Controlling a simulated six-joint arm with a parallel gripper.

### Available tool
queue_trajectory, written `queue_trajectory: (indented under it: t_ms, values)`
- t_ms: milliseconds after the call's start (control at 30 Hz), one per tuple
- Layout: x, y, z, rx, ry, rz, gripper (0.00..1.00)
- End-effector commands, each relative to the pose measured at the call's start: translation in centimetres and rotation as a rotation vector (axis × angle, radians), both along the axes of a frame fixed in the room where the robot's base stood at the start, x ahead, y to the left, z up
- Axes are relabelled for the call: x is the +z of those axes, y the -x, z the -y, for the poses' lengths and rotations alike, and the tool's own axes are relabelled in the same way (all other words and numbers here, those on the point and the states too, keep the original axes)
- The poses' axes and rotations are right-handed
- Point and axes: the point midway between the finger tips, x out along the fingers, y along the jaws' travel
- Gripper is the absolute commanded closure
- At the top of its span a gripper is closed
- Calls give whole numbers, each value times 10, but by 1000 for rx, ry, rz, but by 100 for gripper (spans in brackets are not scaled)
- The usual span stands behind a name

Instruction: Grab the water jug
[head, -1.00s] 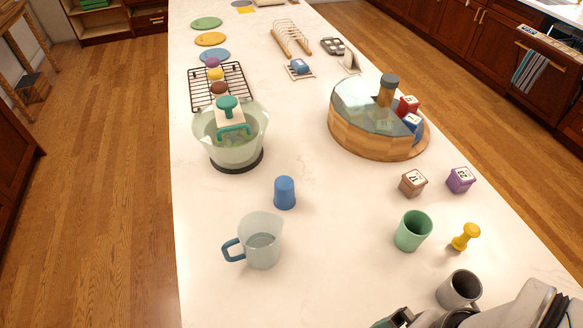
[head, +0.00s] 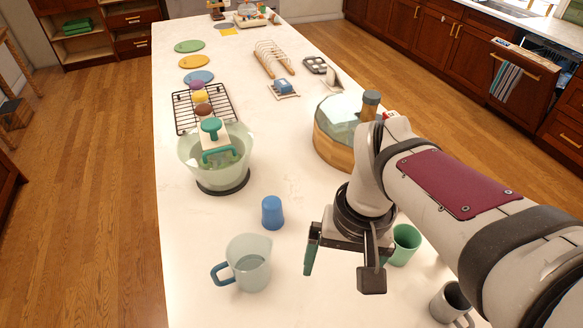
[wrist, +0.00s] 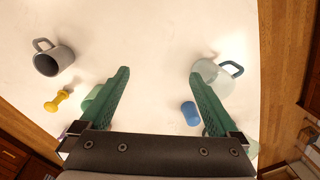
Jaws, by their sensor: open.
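The water jug (head: 250,265) is a clear, frosted pitcher with a blue handle on its left, standing upright at the front left of the white counter in the head view. Water seems to show inside it. In the wrist view the jug (wrist: 222,76) is at the right, partly behind the right finger. My gripper (head: 340,268) is open and empty above the counter, to the right of the jug and apart from it. In the wrist view my gripper (wrist: 158,80) shows two green fingers spread wide with bare counter between them.
A blue cup (head: 272,212) stands just behind the jug. A green cup (head: 405,244) and a grey mug (head: 450,303) stand to the right, near my arm. A yellow peg-like object (wrist: 57,101) lies near the mug. A bowl (head: 213,165) stands farther back.

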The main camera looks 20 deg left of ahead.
Motion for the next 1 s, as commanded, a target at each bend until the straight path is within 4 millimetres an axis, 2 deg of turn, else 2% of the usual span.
queue_trajectory:
  t_ms: [33, 100, 133, 200, 300, 367, 633, 867, 1000]
  values:
    - [-8, -12, -51, 198, 17, 7, 4]
    - [-21, -16, -119, 444, 32, 32, 4]
    - [-28, -13, -145, 534, 36, 42, 4]
    - [-42, -1, -192, 698, 43, 60, 4]
    - [-56, 13, -228, 822, 49, 75, 4]
    - [-65, 16, -234, 847, 51, 77, 4]
    - [-139, 15, -233, 843, 51, 75, 4]
    - [-173, 14, -234, 841, 50, 76, 4]
    - [-202, 14, -236, 841, 50, 76, 4]
